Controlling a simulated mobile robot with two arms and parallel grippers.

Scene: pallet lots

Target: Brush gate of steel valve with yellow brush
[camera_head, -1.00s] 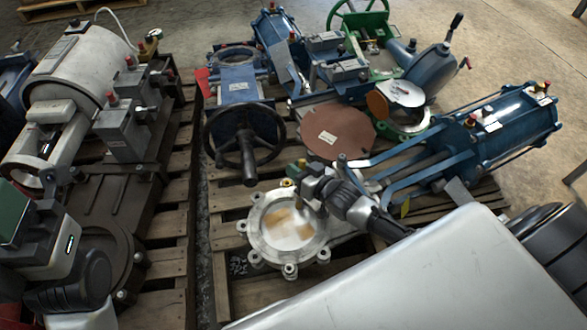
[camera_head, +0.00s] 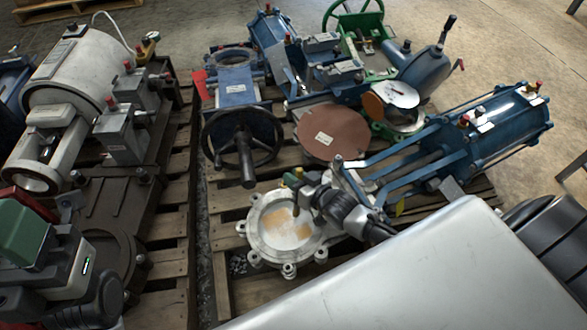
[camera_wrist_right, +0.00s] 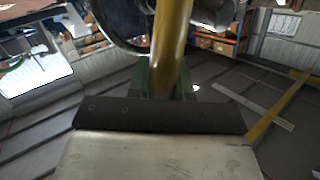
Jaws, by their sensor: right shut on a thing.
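The steel valve's round flange (camera_head: 253,240) with lugs lies on the pallet at lower middle of the head view. Its silver gate (camera_head: 282,238) fills the ring and carries tan patches (camera_head: 277,217). My right gripper (camera_head: 304,196) is over the gate's right side, shut on the yellow brush, whose handle (camera_wrist_right: 172,45) rises between the fingers in the right wrist view. In the head view the brush is mostly hidden by the gripper; I cannot tell if its bristles touch the gate. Part of my left gripper (camera_head: 75,260) shows at lower left; its fingertips are not clear.
A black handwheel (camera_head: 243,139) on a blue valve stands behind the gate. A brown disc (camera_head: 330,132) and a blue actuator (camera_head: 490,125) lie behind and to the right. A white cylinder valve (camera_head: 75,75) sits on the left pallet.

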